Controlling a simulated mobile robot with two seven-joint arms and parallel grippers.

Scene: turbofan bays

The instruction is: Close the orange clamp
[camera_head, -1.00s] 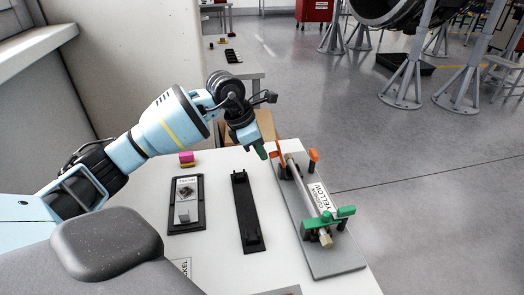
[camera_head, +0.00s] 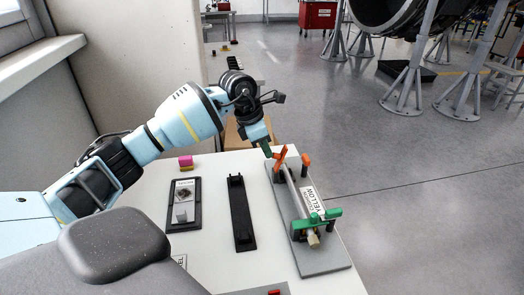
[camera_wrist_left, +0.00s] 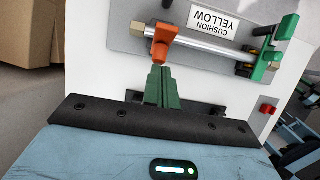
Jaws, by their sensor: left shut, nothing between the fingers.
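The orange clamp (camera_head: 281,156) is at the far end of a grey plate (camera_head: 322,263). Its lever stands up and leans to the right, apart from the orange end piece (camera_head: 306,160) on the other side. My left gripper (camera_head: 267,150) is shut and empty, with its green fingertips right beside the lever on the left. In the left wrist view the shut green fingers (camera_wrist_left: 160,86) point at the orange clamp (camera_wrist_left: 163,45), very close to it; I cannot tell if they touch. A metal rod (camera_wrist_left: 205,47) with a yellow cushion label runs along the plate. My right gripper is not in view.
A green clamp (camera_head: 318,219) crosses the near end of the rod. A black holder (camera_head: 241,212) and a black framed tray (camera_head: 184,205) lie left of the plate on the white table. A pink and yellow block (camera_head: 185,161) sits farther back. A cardboard box (camera_head: 235,134) stands behind the table.

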